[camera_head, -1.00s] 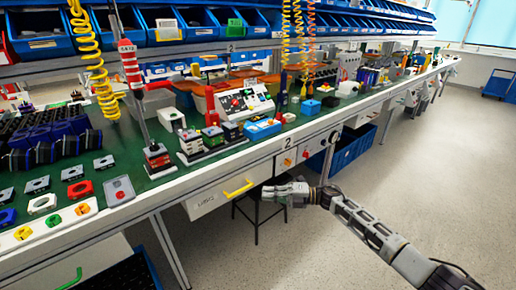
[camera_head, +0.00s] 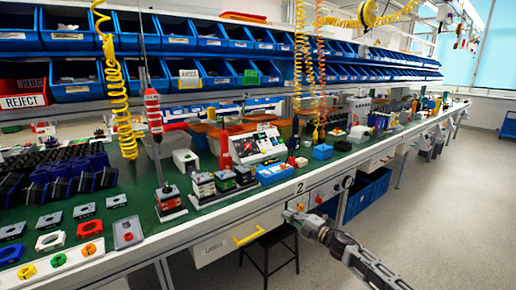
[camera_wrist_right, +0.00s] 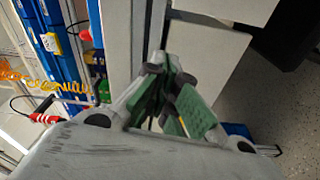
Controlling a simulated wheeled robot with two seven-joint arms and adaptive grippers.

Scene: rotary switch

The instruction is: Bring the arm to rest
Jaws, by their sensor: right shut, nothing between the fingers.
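My right gripper (camera_head: 292,214) is at the front edge of the workbench, below and beside the control panel (camera_head: 329,190) under the number 2. Its arm comes in from the lower right. In the right wrist view its green-padded fingers (camera_wrist_right: 166,102) show close up, with nothing held between them. An orange knob (camera_head: 300,207) and a red knob (camera_head: 319,199) sit on the panel just above and right of the gripper. The gripper partly overlaps the panel in the picture, and I cannot tell whether it touches it. My left gripper is not in view.
A white drawer with a yellow handle (camera_head: 249,236) is left of the gripper, with a black stool (camera_head: 268,250) below. A blue bin (camera_head: 368,195) stands under the bench to the right. The grey floor (camera_head: 440,215) at the right is open.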

